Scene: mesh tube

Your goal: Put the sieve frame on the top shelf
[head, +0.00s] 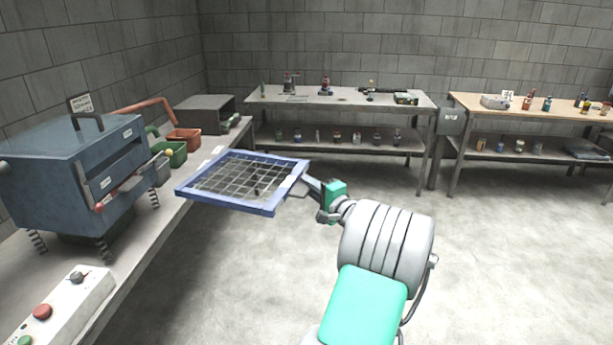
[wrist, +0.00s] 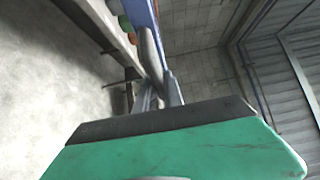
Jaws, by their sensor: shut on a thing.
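The sieve frame (head: 226,206) is a blue square frame with a dark wire mesh. My gripper (head: 300,186) is shut on its right edge and holds it roughly level in the air, beside the left bench in the head view. In the wrist view the frame shows only as a thin blue strip (wrist: 143,12) at the top, beyond my gripper (wrist: 163,95). The sieve machine (head: 85,165), a blue-grey box on springs, stands on the left bench. I cannot tell which surface is the top shelf.
The left bench (head: 140,262) also bears a control box (head: 62,305), a green bin (head: 172,154), a red bin (head: 184,140) and a grey box (head: 205,112). Two tables (head: 335,101) (head: 562,108) with lower shelves stand along the back wall. The floor (head: 500,260) at right is clear.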

